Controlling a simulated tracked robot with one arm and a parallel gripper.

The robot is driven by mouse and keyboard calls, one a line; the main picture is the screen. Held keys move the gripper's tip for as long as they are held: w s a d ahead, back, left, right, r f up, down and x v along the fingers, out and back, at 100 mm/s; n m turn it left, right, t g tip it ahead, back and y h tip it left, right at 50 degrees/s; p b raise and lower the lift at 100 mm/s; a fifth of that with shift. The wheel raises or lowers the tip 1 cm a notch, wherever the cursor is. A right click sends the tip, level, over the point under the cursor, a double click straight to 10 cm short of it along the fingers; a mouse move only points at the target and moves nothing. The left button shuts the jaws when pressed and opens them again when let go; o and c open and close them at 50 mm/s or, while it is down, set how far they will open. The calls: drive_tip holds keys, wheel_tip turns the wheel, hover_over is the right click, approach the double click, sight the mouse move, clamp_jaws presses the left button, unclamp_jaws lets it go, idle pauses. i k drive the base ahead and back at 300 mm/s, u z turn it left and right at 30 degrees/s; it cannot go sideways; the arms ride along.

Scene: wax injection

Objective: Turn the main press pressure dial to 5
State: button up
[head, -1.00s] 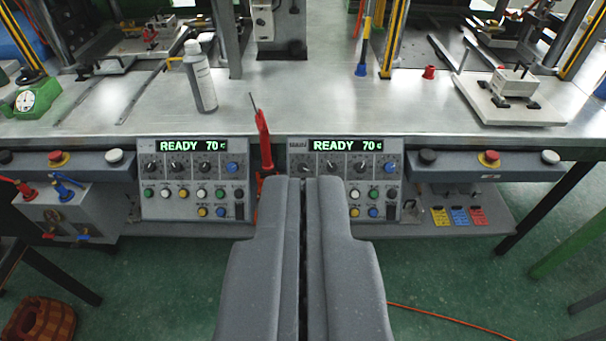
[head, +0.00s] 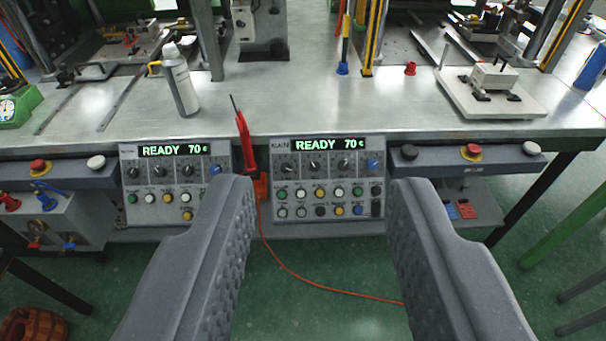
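The right-hand control panel (head: 379,214), which bears the main press label, shows "READY 70 c" on its green display (head: 328,145). Below the display is a row of dials: black knobs, with the leftmost one (head: 289,168) at the panel's left side, and a blue knob (head: 374,166) at the right end. The dial labels and scale numbers are too small to read, so I cannot tell which is pressure or its setting. My gripper (head: 320,195) is open and empty, its fingers wide apart on either side of this panel in the picture and in front of it.
A similar panel (head: 128,216) stands to the left, partly behind my left finger. A red-handled tool (head: 246,140) stands upright between the panels. An emergency stop button (head: 472,151) sits to the right. A spray bottle (head: 180,82) and a white block (head: 493,76) are on the metal bench (head: 290,100).

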sight(285, 168)
drive_tip(key=z, duration=2.25)
drive_tip(key=k, duration=1.25)
drive_tip(key=u, duration=1.8)
drive_tip(key=i, duration=1)
